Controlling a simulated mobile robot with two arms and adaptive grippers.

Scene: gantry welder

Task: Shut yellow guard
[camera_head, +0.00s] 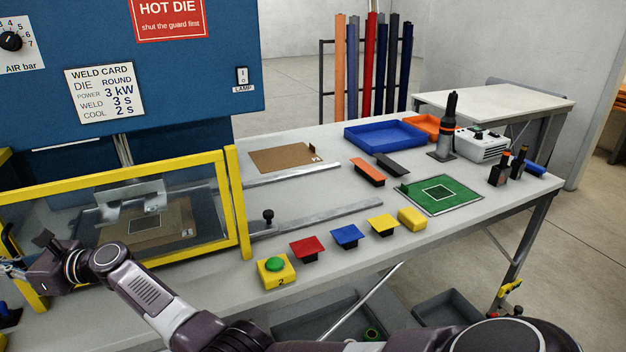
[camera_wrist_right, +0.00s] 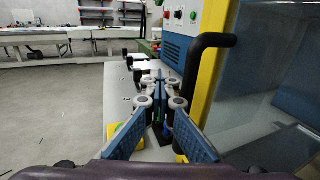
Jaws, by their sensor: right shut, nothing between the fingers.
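The yellow guard (camera_head: 120,168) is a yellow frame with a clear panel, standing in front of the die area at the left of the head view. Its right edge is beside a yellow post (camera_head: 238,205); I cannot tell whether they touch. In the right wrist view the yellow frame (camera_wrist_right: 207,70) and a black handle (camera_wrist_right: 213,42) show close on the right. My right gripper (camera_wrist_right: 160,85) is shut and empty, left of the handle. In the head view my right arm reaches across to its gripper (camera_head: 10,268) at the left edge, near the guard's lower left. My left gripper is not in view.
A green button on a yellow box (camera_head: 276,272) and red, blue and yellow pieces (camera_head: 347,236) line the bench front. Metal rails (camera_head: 320,218) run right from the post. A green mat (camera_head: 440,195) and blue tray (camera_head: 384,136) lie farther right.

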